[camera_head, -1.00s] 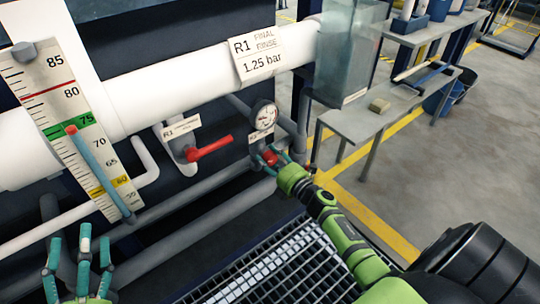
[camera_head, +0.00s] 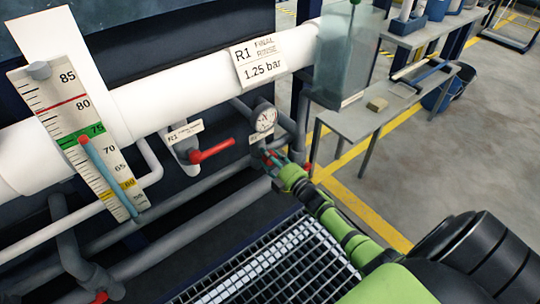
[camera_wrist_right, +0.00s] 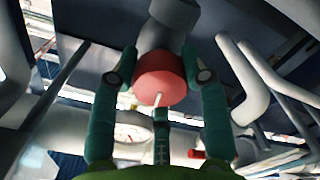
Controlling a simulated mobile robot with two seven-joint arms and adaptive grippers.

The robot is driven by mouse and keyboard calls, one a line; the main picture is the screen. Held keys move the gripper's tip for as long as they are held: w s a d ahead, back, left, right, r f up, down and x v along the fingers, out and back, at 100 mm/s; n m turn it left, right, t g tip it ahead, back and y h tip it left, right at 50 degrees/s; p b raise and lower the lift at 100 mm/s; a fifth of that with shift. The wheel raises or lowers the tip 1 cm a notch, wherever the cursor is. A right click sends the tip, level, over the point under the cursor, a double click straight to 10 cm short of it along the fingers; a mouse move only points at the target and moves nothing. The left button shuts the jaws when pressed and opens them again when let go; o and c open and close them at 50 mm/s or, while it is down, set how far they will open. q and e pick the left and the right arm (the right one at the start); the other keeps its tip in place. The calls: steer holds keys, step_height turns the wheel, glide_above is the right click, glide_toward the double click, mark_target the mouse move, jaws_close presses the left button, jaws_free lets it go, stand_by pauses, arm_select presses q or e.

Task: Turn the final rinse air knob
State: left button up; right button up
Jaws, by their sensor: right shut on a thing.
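The red round knob (camera_wrist_right: 172,78) sits on a grey valve body (camera_wrist_right: 170,22) and has a thin white pointer mark on its face. My right gripper (camera_wrist_right: 165,66) is shut on it, with teal fingers on either side. In the head view my right gripper (camera_head: 272,157) is at the knob, below a round pressure gauge (camera_head: 263,118) on the grey pipe, and its fingers hide most of the knob. A white sign (camera_head: 258,61) above reads R1 FINAL RINSE 1.25 bar. My left gripper is out of view.
A red lever handle (camera_head: 212,151) with an R1 tag (camera_head: 184,131) is left of the gauge. A temperature scale (camera_head: 70,120) stands at the left. A grey bench (camera_head: 350,124) is at the right. Metal grating (camera_head: 270,260) lies below the pipes.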

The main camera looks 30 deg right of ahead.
steer(key=m, duration=0.2)
steer(key=shift+r+m+p, duration=0.1)
steer(key=shift+m+p, duration=0.3)
steer(key=m, duration=0.2)
steer(key=shift+m, duration=0.3)
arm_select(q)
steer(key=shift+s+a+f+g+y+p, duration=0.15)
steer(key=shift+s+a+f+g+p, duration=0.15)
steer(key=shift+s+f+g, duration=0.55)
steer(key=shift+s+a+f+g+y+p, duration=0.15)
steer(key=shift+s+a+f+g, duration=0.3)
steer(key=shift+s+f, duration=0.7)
arm_select(e)
steer(key=shift+m, duration=1.4)
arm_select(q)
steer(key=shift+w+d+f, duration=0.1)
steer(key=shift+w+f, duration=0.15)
arm_select(e)
steer(key=o, duration=1.2)
steer(key=shift+c, duration=0.2)
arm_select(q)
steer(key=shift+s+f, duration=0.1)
